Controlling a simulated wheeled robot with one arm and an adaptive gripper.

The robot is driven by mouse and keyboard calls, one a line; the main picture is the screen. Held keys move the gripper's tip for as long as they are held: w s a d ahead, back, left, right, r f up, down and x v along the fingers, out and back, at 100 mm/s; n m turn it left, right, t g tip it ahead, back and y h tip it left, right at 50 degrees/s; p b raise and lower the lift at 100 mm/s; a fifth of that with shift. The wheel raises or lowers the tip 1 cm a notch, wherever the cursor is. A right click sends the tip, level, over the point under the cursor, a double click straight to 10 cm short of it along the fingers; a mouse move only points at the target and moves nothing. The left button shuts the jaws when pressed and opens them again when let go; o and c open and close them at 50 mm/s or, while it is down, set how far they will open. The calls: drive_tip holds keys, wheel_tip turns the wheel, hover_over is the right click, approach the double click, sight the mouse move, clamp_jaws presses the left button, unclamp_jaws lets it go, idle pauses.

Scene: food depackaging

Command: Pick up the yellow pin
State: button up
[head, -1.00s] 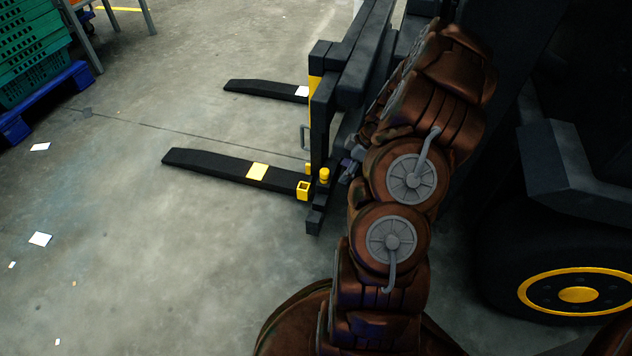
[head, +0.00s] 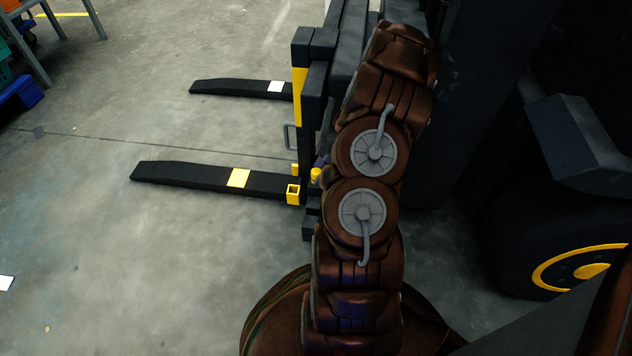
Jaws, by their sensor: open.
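The yellow pin (head: 316,175) is a small yellow cylinder at the base of the forklift's upright, just left of my arm. It is partly covered in the head view. My gripper (head: 321,162) shows only as a small dark, purplish part right by the pin's top; my brown arm hides the rest. The gripper is open. I cannot tell whether its fingers are around the pin or beside it.
A yellow square socket (head: 293,193) sits left of the pin. Two black forks, the near fork (head: 190,176) and the far fork (head: 235,88), extend left over the concrete floor. A large black wheel (head: 540,240) stands at the right.

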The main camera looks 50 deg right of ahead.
drive_tip(key=shift+x, duration=1)
clamp_jaws()
